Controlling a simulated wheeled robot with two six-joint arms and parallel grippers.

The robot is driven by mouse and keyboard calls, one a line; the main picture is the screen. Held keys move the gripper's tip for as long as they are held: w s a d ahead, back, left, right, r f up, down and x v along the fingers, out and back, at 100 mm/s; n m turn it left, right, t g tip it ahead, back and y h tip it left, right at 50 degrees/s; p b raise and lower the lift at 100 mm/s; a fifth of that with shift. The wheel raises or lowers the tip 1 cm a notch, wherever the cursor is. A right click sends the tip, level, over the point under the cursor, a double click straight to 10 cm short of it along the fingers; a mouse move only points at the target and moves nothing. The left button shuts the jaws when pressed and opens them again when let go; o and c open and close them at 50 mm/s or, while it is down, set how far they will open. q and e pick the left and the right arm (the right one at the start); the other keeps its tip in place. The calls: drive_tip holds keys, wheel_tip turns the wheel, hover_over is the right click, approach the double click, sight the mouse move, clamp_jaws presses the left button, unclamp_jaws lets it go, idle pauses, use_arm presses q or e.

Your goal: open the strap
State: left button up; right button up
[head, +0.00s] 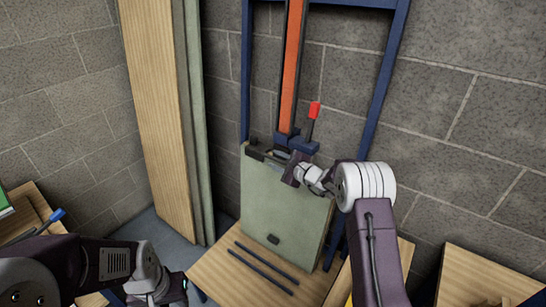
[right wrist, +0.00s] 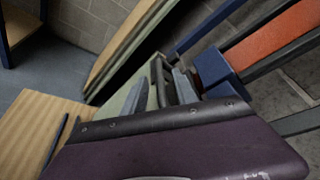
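An orange strap-like band (head: 291,65) runs upright between dark rails on a blue frame, down to a blue block (head: 287,139). It also shows at the upper right of the right wrist view (right wrist: 275,38). A lever with a red grip (head: 314,110) stands beside it. A green panel (head: 280,210) stands below, with a dark fitting (head: 268,155) along its top edge. My right gripper (head: 292,172) is at that top edge, close to the fitting; its fingers are partly hidden, and contact is unclear. My left gripper (head: 175,290) is low, away from the panel; its fingertips are unclear.
Tall wooden and green boards (head: 160,100) lean against the block wall at left. Another wooden top (head: 475,275) is at lower right. Grey floor shows at left.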

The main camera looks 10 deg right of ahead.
drive_tip(key=shift+x, duration=1.15)
clamp_jaws()
drive_tip(key=shift+r, duration=0.1)
idle(0.4)
